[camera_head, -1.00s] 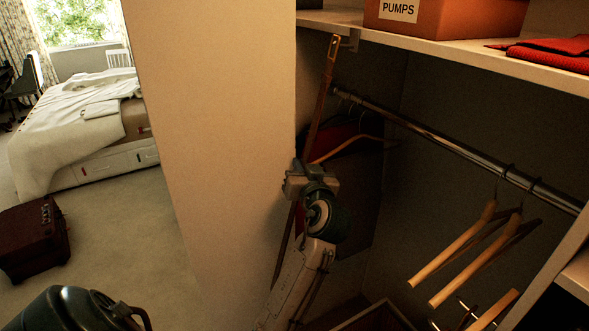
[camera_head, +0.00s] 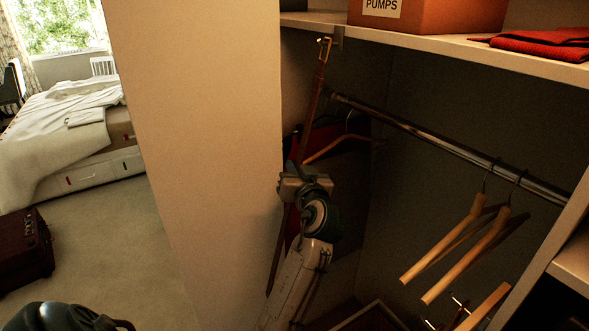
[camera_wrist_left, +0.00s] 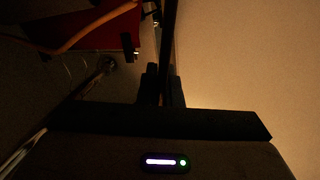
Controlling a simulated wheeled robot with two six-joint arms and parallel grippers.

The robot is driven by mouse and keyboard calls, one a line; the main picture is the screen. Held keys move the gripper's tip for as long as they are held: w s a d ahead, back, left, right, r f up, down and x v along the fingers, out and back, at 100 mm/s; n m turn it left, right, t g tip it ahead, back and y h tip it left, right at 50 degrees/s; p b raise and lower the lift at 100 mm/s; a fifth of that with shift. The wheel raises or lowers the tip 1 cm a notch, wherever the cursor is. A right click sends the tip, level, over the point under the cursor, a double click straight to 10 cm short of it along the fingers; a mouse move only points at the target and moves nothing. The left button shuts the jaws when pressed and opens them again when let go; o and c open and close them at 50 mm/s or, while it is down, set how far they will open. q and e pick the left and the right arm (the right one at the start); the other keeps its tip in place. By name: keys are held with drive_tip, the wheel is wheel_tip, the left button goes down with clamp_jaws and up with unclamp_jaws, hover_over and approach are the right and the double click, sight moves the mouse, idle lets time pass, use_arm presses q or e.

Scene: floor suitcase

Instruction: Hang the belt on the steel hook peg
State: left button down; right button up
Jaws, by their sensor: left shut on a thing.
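The brown belt (camera_head: 316,100) hangs long and nearly straight, slightly tilted, with its metal buckle (camera_head: 323,48) at the top. The steel hook peg (camera_head: 337,38) is under the shelf's front edge. The buckle overlaps or sits just left of the peg; I cannot tell whether it is around it. My left gripper (camera_head: 300,172) is shut on the belt's strap, well below the buckle, with the lower strap hanging behind my arm. In the left wrist view the dark strap (camera_wrist_left: 168,40) runs up from between the fingers (camera_wrist_left: 164,88). My right gripper is not in view.
A metal rail (camera_head: 440,140) with wooden hangers (camera_head: 470,250) crosses the closet. A red garment (camera_head: 325,138) hangs behind the belt. The shelf (camera_head: 450,43) above holds an orange box (camera_head: 440,15) and red cloth (camera_head: 540,43). A tan wall (camera_head: 215,130) stands close on the left.

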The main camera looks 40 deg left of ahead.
use_arm(q)
drive_tip(key=c, duration=1.5)
unclamp_jaws()
